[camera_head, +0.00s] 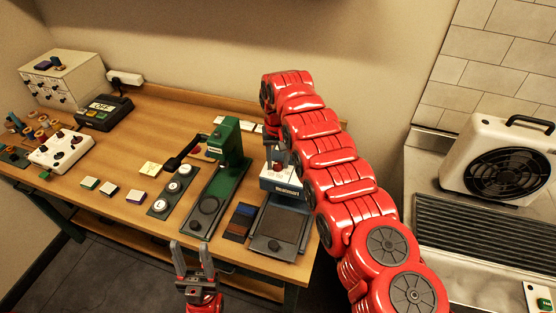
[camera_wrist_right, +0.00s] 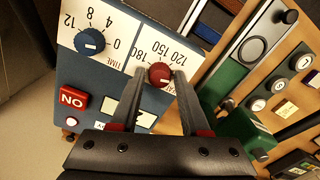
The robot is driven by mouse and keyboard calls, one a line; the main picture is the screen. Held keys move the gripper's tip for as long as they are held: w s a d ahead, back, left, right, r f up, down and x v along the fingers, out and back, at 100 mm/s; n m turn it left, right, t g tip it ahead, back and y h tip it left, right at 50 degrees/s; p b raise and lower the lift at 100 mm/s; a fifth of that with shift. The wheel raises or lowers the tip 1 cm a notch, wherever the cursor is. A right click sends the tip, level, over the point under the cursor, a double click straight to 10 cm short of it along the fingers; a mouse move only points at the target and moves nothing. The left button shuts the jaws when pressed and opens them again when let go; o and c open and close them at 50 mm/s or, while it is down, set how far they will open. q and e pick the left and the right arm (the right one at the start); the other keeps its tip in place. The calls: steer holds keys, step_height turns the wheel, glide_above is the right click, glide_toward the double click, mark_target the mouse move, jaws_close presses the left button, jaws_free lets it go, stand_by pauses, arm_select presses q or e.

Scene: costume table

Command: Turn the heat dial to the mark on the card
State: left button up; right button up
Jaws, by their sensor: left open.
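The heat press (camera_head: 281,182) stands at the table's right end. In the right wrist view its panel shows the red heat dial (camera_wrist_right: 160,74), with a white pointer line and a scale including 120, 150 and 180. My right gripper (camera_wrist_right: 160,72) has one finger on each side of this dial and appears shut on it. My left gripper (camera_head: 192,252) is open and empty in front of the table edge. A yellow note (camera_head: 150,169) lies on the table; its writing is unreadable.
A green press (camera_head: 228,150) stands left of the heat press. Cloth swatches (camera_head: 240,220) lie between them. A fan unit (camera_head: 500,160) is at right.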

jaws_close()
